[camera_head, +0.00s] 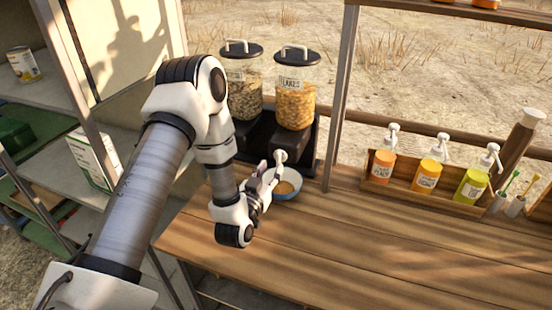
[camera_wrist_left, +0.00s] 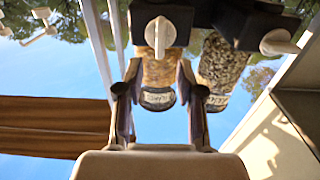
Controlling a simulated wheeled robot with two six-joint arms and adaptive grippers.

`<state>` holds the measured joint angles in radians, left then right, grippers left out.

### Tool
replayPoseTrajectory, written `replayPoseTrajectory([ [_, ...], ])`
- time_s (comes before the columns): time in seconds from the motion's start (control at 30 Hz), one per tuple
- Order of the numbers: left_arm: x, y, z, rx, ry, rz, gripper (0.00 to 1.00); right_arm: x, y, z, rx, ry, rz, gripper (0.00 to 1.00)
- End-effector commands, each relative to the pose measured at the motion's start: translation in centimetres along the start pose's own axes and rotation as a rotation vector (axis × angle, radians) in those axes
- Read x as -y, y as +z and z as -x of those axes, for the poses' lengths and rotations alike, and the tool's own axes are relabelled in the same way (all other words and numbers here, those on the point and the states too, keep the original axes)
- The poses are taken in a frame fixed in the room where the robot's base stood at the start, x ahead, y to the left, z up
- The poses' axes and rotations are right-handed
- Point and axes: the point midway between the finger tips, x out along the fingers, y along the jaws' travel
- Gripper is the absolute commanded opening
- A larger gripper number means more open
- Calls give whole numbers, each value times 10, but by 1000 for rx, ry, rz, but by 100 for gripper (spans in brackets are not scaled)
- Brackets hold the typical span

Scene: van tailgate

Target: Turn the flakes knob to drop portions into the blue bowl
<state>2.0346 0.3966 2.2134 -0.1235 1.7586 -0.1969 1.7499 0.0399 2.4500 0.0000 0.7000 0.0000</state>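The flakes dispenser (camera_head: 294,100) is a clear canister of orange flakes with a black lid and black base. Its pale flakes knob (camera_head: 280,157) faces the counter; it shows in the left wrist view (camera_wrist_left: 159,32), just past the fingertips and centred between them. My left gripper (camera_head: 268,178) is close to the knob, and its fingers stand apart with nothing seen between them in the left wrist view (camera_wrist_left: 158,75). I cannot tell if they touch the knob. The blue bowl (camera_head: 290,198) sits below the knob with some orange-brown content, partly hidden by my gripper. My right gripper is not in view.
A second dispenser (camera_head: 245,90) with darker contents stands left of the flakes. A wooden rack (camera_head: 420,195) holds several pump bottles at the right. A post (camera_head: 340,95) rises right of the dispensers. The counter's front (camera_head: 370,255) is clear.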

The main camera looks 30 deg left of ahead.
Motion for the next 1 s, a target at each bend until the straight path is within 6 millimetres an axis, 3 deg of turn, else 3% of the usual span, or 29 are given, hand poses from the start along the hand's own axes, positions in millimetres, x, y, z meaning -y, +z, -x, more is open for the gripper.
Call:
replayPoseTrajectory([
  [0.23,0,-3,-44,-1,0,-3,38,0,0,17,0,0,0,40],
  [0.53,0,0,-51,0,0,-2,38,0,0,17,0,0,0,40],
  [0.57,0,0,-51,0,0,-2,30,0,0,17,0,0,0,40],
  [0.63,0,0,-51,0,0,-2,6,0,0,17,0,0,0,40],
  [0.67,0,0,-51,0,0,-2,0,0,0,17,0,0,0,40],
  [1.0,0,0,-51,0,0,-14,0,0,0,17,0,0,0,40],
])
